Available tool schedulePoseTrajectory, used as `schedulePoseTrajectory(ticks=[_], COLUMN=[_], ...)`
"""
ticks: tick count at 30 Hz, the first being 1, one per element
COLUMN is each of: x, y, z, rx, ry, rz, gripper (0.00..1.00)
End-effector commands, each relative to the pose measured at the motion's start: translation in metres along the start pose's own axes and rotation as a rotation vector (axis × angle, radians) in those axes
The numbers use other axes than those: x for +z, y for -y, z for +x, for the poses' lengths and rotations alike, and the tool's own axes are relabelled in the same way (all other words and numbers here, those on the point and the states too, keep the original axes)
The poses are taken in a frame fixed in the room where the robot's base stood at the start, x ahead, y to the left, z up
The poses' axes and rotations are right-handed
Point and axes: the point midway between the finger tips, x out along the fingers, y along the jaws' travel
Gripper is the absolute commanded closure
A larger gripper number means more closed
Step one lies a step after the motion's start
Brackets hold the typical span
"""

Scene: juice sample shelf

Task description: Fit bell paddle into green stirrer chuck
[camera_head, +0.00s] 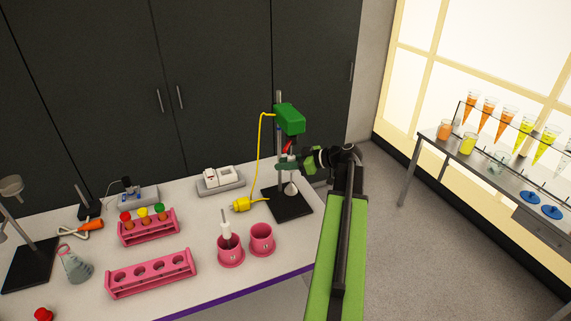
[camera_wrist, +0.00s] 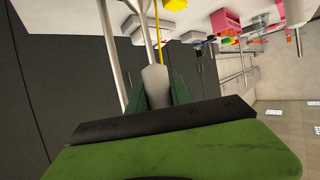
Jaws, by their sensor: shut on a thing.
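The green stirrer (camera_head: 290,118) is mounted high on a stand with a black base (camera_head: 288,203). A red part, apparently its chuck (camera_head: 289,146), hangs under it. My gripper (camera_head: 290,163) is just below the chuck, shut on the pale upper part of the bell paddle, seen between the green fingers in the wrist view (camera_wrist: 155,82). The paddle is roughly upright, its white bell end (camera_head: 290,189) hanging below my gripper, over the stand base. I cannot tell whether the paddle's top touches or enters the chuck; the fingers partly hide it.
A pink cup (camera_head: 231,258) with another white-handled tool (camera_head: 226,232) and an empty pink cup (camera_head: 262,242) stand left of the stand. A yellow cable runs from the stirrer to a yellow plug (camera_head: 241,204).

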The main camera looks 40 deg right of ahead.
Motion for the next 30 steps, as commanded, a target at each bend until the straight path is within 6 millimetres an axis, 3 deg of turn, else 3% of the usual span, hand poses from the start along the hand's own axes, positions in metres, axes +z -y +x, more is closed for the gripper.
schedulePoseTrajectory(ticks=[30], x=[-0.0119], y=[0.0005], z=[-0.0033], rx=[-0.001], ry=[0.000], rz=[-0.001], gripper=[1.00])
